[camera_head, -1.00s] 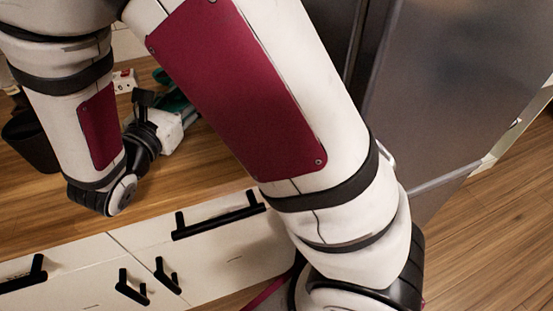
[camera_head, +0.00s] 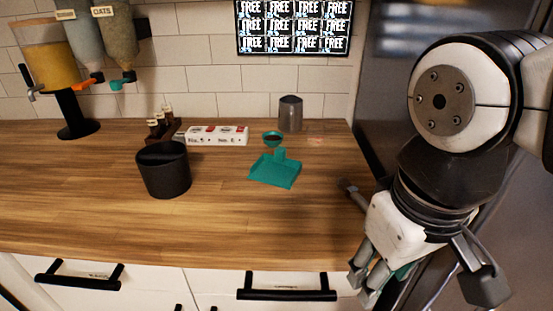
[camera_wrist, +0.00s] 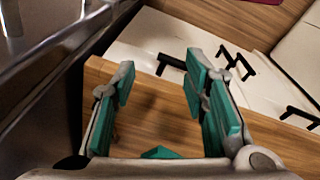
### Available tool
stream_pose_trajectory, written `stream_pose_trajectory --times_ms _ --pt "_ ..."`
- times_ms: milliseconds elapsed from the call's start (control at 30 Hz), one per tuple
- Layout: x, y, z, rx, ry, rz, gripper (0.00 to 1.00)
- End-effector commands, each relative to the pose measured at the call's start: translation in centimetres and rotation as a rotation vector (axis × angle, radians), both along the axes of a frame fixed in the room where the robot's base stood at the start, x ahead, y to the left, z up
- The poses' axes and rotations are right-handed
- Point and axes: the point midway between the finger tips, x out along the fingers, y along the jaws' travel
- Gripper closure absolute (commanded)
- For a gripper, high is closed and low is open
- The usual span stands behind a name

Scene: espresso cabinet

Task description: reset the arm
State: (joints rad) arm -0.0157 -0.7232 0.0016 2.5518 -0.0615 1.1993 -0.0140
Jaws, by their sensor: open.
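My arm is folded at the right side of the head view, in front of the dark fridge-like panel. My gripper (camera_head: 422,280) hangs from it, fingers pointing down, beside the counter's right front corner. In the wrist view my gripper (camera_wrist: 162,95) shows two spread fingers with teal pads. Nothing is between the pads; wooden surface shows beyond them. Part of the gripper is hidden behind its own body in the head view.
Dispensers stand back left. Drawer handles (camera_head: 286,292) stick out in front. A metal panel (camera_wrist: 48,50) is close.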

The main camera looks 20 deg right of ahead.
Motion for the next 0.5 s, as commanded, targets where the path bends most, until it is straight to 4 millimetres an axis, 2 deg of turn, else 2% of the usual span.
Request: stream_pose_trajectory --times_ms 167,500 --pt "-0.08 1.11 0.4 0.071 -0.059 -0.048 0.59" --pt "-0.12 1.16 0.93 0.072 -0.064 -0.048 0.59"
